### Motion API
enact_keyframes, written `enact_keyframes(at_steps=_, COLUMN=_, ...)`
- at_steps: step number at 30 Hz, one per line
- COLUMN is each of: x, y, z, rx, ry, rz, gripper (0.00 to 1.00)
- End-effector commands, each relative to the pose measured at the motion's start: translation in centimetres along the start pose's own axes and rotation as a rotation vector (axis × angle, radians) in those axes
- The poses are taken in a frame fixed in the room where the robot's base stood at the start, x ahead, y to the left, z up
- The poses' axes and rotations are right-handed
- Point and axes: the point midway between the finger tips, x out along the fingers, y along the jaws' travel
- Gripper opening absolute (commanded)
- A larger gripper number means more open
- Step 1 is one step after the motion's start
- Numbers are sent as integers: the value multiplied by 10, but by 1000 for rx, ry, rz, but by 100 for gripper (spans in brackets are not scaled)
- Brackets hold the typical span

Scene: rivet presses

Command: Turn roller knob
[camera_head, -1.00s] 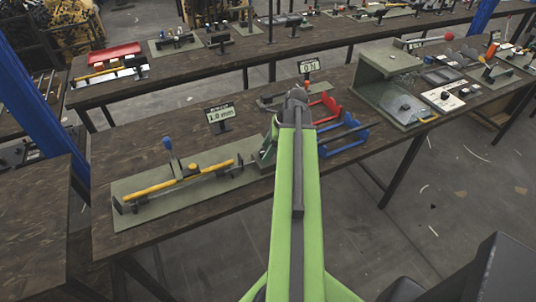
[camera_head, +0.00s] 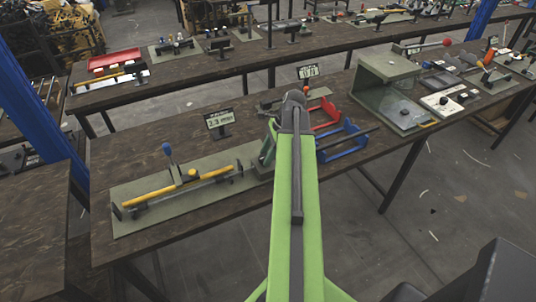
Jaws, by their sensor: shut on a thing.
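A roller unit with a yellow bar (camera_head: 148,196) and a dark rod stands on a flat grey-green plate (camera_head: 170,214) on the near bench. A lever with a blue ball (camera_head: 167,148) rises from its middle. A small display (camera_head: 219,119) behind it reads about 2.3 mm. My green arm reaches over the bench at the plate's right end. My gripper is hidden behind the arm, so its jaws and what they touch do not show. I cannot make out the roller knob; the plate's right end is partly covered by my arm.
Right of my arm are a red frame (camera_head: 325,113) and a blue frame (camera_head: 342,140), then a grey-green box-like stand (camera_head: 390,68). A second display (camera_head: 307,71) stands behind. Another bench with tools runs along the back.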

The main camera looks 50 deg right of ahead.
Motion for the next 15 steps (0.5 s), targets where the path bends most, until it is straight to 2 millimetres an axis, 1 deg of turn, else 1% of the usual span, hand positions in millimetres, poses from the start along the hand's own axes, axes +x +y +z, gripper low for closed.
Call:
enact_keyframes(at_steps=3, x=1, y=1, z=0, rx=-57, ry=0, rz=31, gripper=2)
enact_keyframes(at_steps=10, x=1, y=3, z=0, rx=-60, ry=0, rz=33, gripper=2)
enact_keyframes(at_steps=11, x=1, y=3, z=0, rx=-60, ry=0, rz=33, gripper=44)
enact_keyframes(at_steps=15, x=1, y=2, z=0, rx=-60, ry=0, rz=31, gripper=62)
